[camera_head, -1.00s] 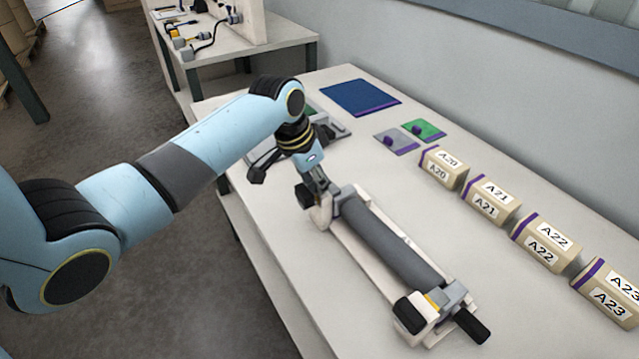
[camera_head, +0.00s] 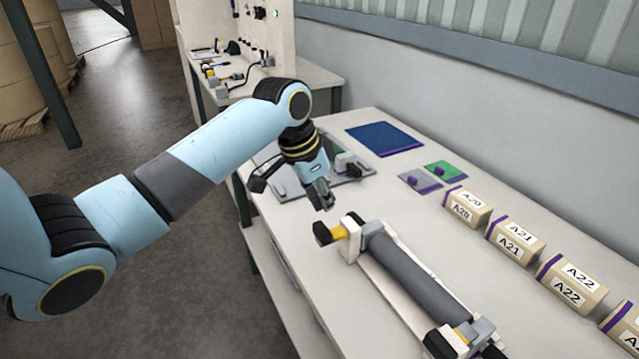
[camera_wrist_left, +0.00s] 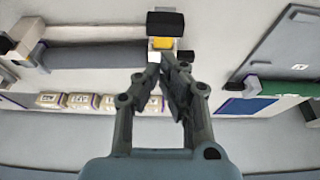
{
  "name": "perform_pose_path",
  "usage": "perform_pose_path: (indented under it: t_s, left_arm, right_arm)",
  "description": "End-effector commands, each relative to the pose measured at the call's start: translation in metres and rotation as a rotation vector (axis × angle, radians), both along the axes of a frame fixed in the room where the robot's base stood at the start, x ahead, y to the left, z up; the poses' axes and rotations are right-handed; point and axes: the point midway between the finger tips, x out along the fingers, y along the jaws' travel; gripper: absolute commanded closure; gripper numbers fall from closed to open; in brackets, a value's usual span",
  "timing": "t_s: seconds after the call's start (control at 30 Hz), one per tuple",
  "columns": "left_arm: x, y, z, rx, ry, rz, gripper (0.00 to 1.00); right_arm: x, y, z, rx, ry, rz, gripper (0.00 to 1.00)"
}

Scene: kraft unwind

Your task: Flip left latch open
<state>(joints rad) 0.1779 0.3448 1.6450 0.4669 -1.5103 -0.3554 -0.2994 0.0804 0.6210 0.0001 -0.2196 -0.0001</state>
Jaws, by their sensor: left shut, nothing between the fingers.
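A grey roller (camera_head: 408,272) lies in a white cradle on the table. At its left end the left latch (camera_head: 323,233) shows a black handle pointing outward, with a yellow part (camera_head: 339,233) bare beside it. In the wrist view the black handle (camera_wrist_left: 165,22) and yellow part (camera_wrist_left: 163,43) are just beyond the fingertips. My right gripper is out of view.
Beige boxes labelled A20 (camera_head: 467,207), A21 (camera_head: 515,241) and A22 (camera_head: 571,284) line the table's right side. A blue mat (camera_head: 384,138), small grey (camera_head: 420,181) and green pads, and a grey tray (camera_head: 290,187) lie toward the far end. A wall bounds the right.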

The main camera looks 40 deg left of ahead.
Motion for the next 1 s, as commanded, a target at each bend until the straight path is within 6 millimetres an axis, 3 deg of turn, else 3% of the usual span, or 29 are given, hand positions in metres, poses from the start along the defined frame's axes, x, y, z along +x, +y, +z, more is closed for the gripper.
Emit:
perform_pose_path:
  t_s: [0.13,0.33,0.9,1.0]
  left_arm:
    - [-0.006,0.004,0.027,0.003,-0.003,-0.002,1.00]
    - [-0.011,0.005,0.044,0.001,-0.002,-0.002,1.00]
    - [-0.012,0.005,0.046,-0.001,-0.002,-0.001,1.00]
    - [-0.015,0.004,0.038,-0.002,0.006,-0.001,1.00]
  right_arm:
    - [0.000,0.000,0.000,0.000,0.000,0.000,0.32]
    - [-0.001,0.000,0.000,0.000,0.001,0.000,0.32]
    - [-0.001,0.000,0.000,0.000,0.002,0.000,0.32]
    - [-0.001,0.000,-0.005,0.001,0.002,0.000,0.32]
